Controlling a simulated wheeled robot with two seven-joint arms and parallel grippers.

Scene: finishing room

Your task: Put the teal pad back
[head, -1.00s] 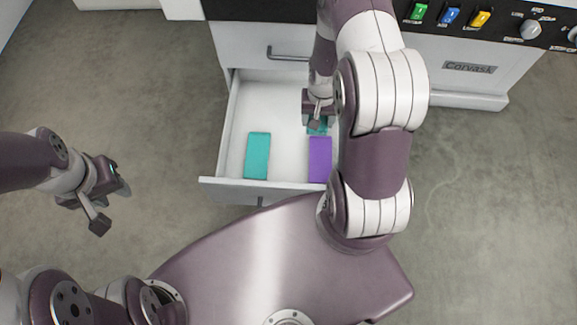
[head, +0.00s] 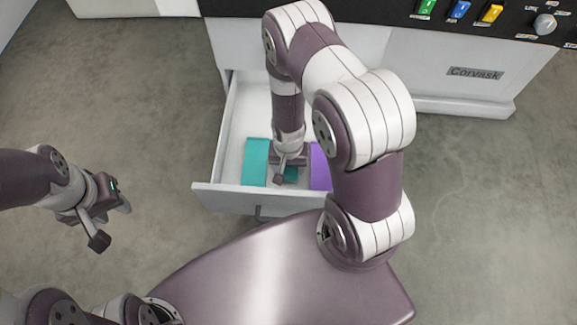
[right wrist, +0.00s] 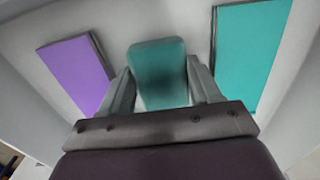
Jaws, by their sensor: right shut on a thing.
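The teal pad (right wrist: 158,72) is a small rounded piece between the two fingers of my right gripper (right wrist: 162,92) in the right wrist view. In the head view my right gripper (head: 289,170) is inside the open drawer (head: 222,197), near its front wall, and a little of the teal pad (head: 291,174) shows beneath it. A larger teal block (head: 256,160) and a purple block (head: 320,166) lie in the drawer on either side of the gripper. I cannot tell whether the pad touches the drawer floor. My left gripper (head: 112,218) is open and empty, left of the drawer.
The drawer belongs to a white cabinet (head: 415,75) with green, blue and yellow switches (head: 459,11) and a knob (head: 545,24) on a black panel. Grey floor (head: 490,210) is clear on both sides.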

